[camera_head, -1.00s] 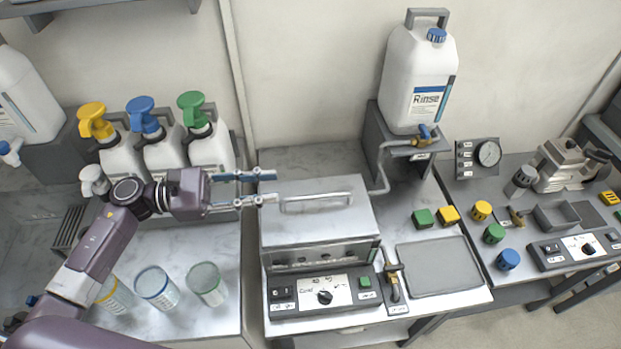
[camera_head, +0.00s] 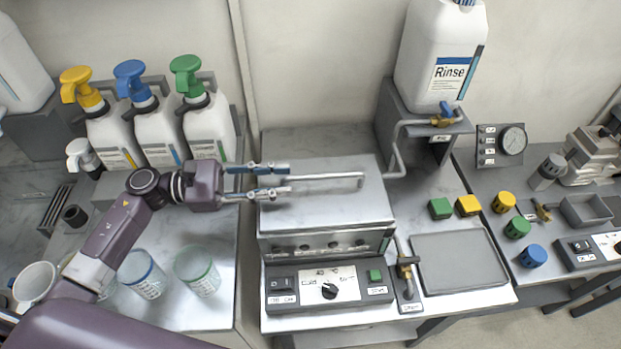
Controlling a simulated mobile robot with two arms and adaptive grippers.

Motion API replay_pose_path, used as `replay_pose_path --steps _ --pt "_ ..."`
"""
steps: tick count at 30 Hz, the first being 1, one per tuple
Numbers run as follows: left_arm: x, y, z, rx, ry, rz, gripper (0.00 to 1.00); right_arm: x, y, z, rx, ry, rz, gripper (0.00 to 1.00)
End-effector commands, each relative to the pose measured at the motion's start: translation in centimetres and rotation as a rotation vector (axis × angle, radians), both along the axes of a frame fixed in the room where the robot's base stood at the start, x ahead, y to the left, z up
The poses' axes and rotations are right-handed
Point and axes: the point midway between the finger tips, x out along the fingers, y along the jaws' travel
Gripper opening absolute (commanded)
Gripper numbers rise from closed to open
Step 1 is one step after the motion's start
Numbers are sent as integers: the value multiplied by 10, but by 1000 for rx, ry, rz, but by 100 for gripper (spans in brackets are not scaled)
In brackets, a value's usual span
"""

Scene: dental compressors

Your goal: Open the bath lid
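The bath is a metal box in the middle of the camera_head view, with a flat shut lid (camera_head: 330,208) on top. A long bar handle (camera_head: 330,177) runs along the lid. My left gripper (camera_head: 284,179) comes in from the left, its two fingers apart, at the left end of the handle. The handle's left end seems to lie between or just by the fingertips; I cannot tell whether they touch it. The bath's control panel (camera_head: 330,288) with a dial faces the front. My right gripper is not in view.
A Rinse canister (camera_head: 438,60) stands on a raised block behind right, with a brass tap and bent pipe (camera_head: 395,160) beside the bath. Pump bottles (camera_head: 158,132) and beakers (camera_head: 196,270) stand left. A grey tray (camera_head: 459,262) lies right.

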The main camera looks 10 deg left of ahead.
Motion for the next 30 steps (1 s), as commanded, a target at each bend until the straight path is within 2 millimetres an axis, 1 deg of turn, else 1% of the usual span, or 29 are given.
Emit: replay_pose_path --steps 1,6,9,12,16,23,26,30 --pt "2 -8 5 -4 -1 -2 27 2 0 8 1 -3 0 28" --pt "11 -35 7 -5 -1 -1 27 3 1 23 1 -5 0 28" --pt "16 -48 6 -4 -1 -1 27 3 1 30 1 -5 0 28" --pt "19 -58 4 -2 0 1 27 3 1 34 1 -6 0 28" --pt "21 -65 3 -2 -1 1 27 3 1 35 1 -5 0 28" --pt "22 -65 1 -1 -1 1 27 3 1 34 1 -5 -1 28" --pt "22 -65 1 -1 -1 1 18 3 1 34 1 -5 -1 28" --pt "21 -65 2 0 0 0 3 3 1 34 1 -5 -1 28"
